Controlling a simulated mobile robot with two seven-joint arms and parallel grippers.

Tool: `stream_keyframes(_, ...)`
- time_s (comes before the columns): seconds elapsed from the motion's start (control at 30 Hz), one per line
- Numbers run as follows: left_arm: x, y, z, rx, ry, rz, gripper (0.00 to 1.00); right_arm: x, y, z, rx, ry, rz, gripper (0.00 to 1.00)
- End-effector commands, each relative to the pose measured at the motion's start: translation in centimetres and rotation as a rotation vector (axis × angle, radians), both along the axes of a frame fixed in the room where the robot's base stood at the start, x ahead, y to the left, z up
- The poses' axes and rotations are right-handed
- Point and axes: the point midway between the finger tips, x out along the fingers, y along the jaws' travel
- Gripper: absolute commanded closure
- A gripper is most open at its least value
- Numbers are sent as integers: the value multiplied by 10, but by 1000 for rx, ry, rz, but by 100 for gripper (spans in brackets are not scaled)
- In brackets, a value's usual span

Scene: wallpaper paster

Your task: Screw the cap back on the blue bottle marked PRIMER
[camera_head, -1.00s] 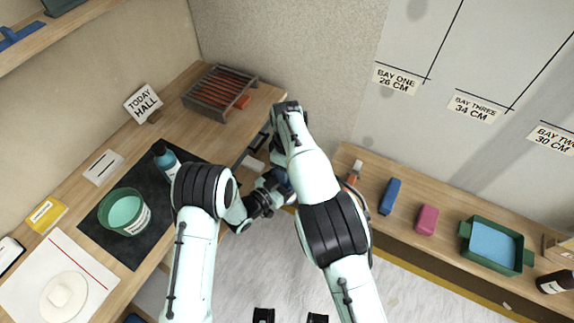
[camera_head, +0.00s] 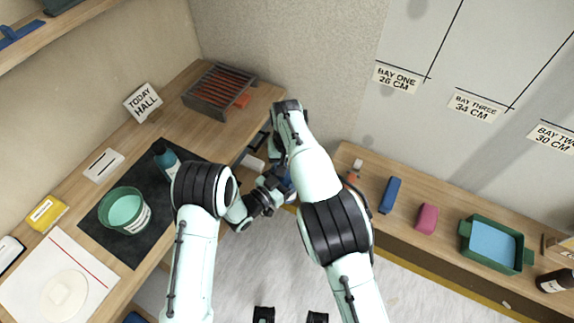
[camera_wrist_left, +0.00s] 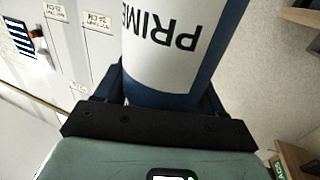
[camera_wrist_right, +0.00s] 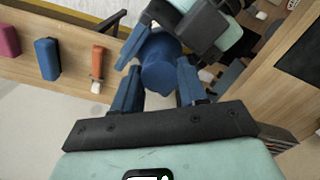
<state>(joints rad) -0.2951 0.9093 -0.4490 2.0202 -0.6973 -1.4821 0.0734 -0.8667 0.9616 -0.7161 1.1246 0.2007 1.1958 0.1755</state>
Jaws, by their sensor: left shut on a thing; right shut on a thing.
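The blue bottle (camera_wrist_left: 165,50) with a white PRIMER label fills the left wrist view, its lettering upside down there. My left gripper (camera_wrist_left: 160,95) is shut around the blue bottle's body, one finger on each side. In the right wrist view a rounded blue end (camera_wrist_right: 158,76), which looks like the cap on the bottle, lies between the fingers of my right gripper (camera_wrist_right: 158,88). The right gripper is shut on it, with the left gripper just beyond. How the cap sits on the neck is hidden. In the head view my arms hide most of the bottle.
The left bench has a green pot (camera_head: 124,210), a teal bottle (camera_head: 165,157) and a dark mat (camera_head: 125,249). A grated tray (camera_head: 214,92) stands at its far end. The right shelf holds a blue block (camera_head: 390,195), a pink block (camera_head: 427,218) and a green tray (camera_head: 524,259).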

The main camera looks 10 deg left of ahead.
Motion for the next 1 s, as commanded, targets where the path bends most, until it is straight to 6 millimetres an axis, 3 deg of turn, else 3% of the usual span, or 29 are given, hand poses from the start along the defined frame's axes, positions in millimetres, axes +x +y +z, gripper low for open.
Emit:
stream_keyframes(0.07, 0, 0, 0, 0, 1, -1, 100, 0, 0, 0, 0, -2, 2, 94)
stream_keyframes(0.1, 0, 0, 0, 0, 1, -1, 100, 0, 0, 0, 0, -2, 2, 48)
stream_keyframes(0.17, 0, 0, 0, 0, 1, -1, 100, 0, 0, 0, 0, -2, 3, 29)
stream_keyframes(0.57, 0, 0, 0, 0, 0, 0, 100, 1, 0, 7, 1, -2, 5, 28)
stream_keyframes(1.0, 0, 0, 0, 0, 0, 0, 100, 1, 0, 93, 3, -5, 3, 28)
